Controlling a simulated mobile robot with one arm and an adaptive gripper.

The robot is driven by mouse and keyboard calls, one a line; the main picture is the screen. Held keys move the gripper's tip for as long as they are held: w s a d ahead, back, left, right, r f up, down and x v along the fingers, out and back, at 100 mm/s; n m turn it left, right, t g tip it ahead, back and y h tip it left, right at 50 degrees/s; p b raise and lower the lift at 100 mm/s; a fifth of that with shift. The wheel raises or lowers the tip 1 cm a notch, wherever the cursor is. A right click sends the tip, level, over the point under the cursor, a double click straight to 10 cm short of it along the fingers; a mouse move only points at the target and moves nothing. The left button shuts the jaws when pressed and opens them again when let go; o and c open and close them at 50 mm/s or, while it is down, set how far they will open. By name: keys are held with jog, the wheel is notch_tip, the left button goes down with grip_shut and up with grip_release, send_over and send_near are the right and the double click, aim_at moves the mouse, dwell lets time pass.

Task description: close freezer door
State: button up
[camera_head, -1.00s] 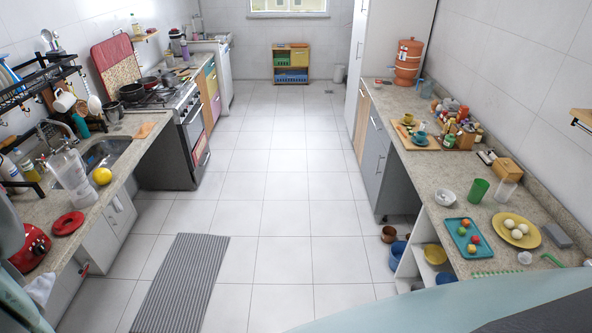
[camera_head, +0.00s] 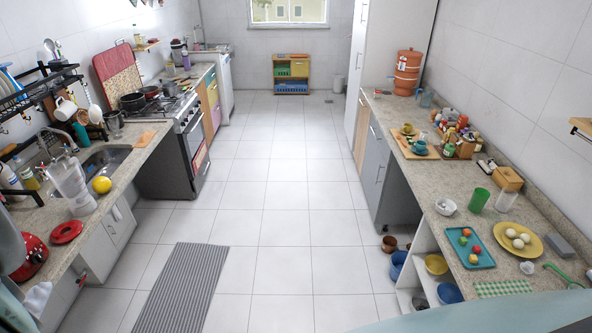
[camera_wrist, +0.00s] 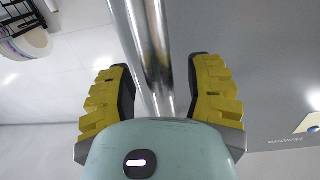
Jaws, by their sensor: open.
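In the wrist view a shiny metal bar (camera_wrist: 145,40), which looks like a door handle, runs down between the fingers of my gripper (camera_wrist: 160,72). The two yellow-padded fingers are open, one on each side of the bar. Whether either touches it is unclear. A flat grey panel (camera_wrist: 265,75) fills the right side behind the bar and looks like the freezer door; small lettering shows near its edge. How far the door stands open cannot be told. My gripper is out of the head view, and no freezer is clearly identifiable there.
A clear tiled floor (camera_head: 280,200) runs between two counters. The left counter holds a stove (camera_head: 165,115) and sink (camera_head: 105,160); the right one holds a blue tray (camera_head: 470,248) and dishes. A striped mat (camera_head: 185,290) lies on the floor. A tall white cabinet (camera_head: 395,50) stands farther back.

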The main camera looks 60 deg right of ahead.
jog(key=shift+s, duration=0.15)
jog(key=v, duration=1.2)
dwell(0.3)
